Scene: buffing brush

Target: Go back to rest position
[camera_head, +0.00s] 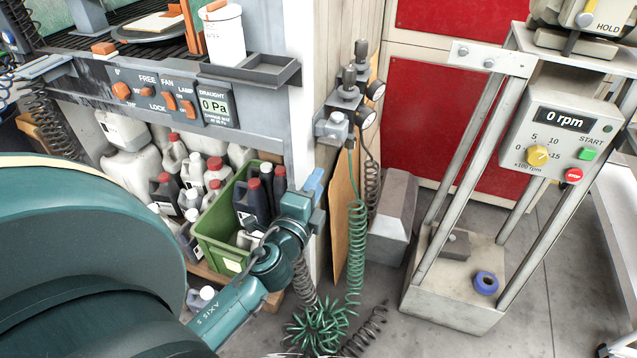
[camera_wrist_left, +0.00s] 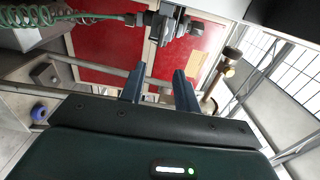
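My left gripper (camera_head: 313,186) is in the middle of the head view, at the end of my teal arm, in front of the white post and beside the green crate. In the left wrist view its two dark blue fingers (camera_wrist_left: 159,85) stand apart with nothing between them, so it is open and empty. My right gripper is not in either view.
A green crate (camera_head: 207,246) with several bottles is just left of my left gripper. A coiled green hose (camera_head: 357,240) hangs to its right. The machine (camera_head: 556,135) reading "0 rpm" stands at right, with a blue ring (camera_head: 486,283) on its base. A control panel (camera_head: 160,95) reads "0 Pa".

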